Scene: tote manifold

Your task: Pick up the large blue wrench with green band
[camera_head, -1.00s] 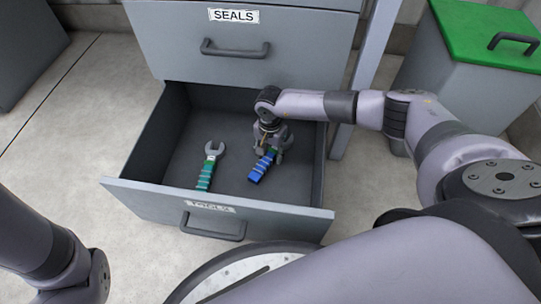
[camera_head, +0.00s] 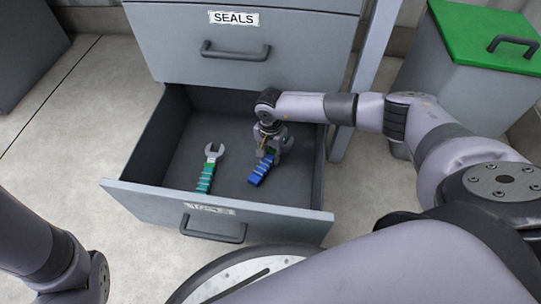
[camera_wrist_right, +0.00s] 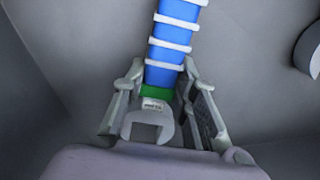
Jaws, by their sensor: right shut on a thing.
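The blue wrench with a green band lies in the open lower drawer, its blue handle (camera_head: 261,171) pointing toward the drawer front. In the right wrist view its blue handle (camera_wrist_right: 172,45), green band and grey open jaw (camera_wrist_right: 147,127) show between my fingers. My right gripper (camera_head: 268,153) reaches down into the drawer and is shut on the wrench near the green band. I cannot tell whether the wrench is clear of the drawer floor. My left arm shows at the lower left of the head view, but its gripper is out of view.
A second wrench with a green handle (camera_head: 207,176) lies to the left in the same drawer (camera_head: 130,190). The closed SEALS drawer (camera_head: 250,52) is above. A grey bin with a green lid (camera_head: 475,35) stands at the right.

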